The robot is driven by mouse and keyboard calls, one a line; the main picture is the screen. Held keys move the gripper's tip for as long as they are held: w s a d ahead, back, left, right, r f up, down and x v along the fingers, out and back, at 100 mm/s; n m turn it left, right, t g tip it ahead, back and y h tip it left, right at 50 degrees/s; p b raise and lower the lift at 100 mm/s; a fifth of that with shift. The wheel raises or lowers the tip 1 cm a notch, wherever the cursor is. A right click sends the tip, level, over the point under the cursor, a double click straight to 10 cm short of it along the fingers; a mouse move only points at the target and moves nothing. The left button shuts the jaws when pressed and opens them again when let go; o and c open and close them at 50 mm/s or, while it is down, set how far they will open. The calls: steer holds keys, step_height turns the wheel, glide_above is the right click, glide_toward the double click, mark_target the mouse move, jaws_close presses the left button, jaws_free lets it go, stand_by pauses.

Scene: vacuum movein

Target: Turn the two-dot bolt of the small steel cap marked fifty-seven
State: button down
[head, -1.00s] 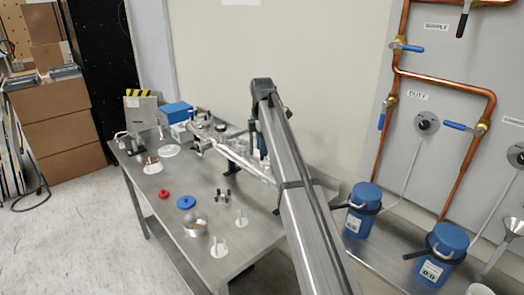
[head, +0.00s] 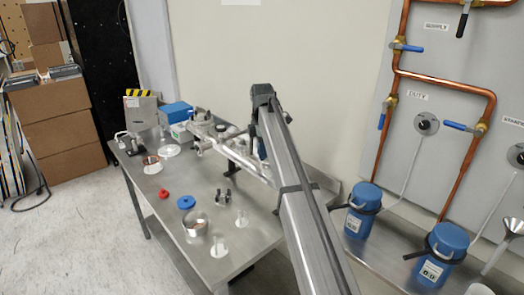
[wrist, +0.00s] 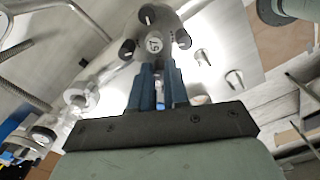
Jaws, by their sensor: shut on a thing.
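The small steel cap (wrist: 165,24) is at the top of the wrist view, and the marking on its face (wrist: 153,44) looks like 57 seen upside down. Dark bolt heads stand around its rim: one at the top (wrist: 147,14), one at the right (wrist: 183,40) and one at the left (wrist: 127,48). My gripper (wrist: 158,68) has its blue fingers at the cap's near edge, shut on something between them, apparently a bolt. That bolt is mostly hidden by the fingers. I cannot make out any dots. In the head view my arm largely covers the cap.
A long steel tube assembly (head: 232,158) runs along the bench (head: 170,215). Blue canisters (head: 362,205) stand at the right by the copper pipes.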

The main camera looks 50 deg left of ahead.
steer(key=shift+m, duration=1.6)
steer(key=c, duration=1.1)
jaws_free()
step_height(320, 180, up, 14)
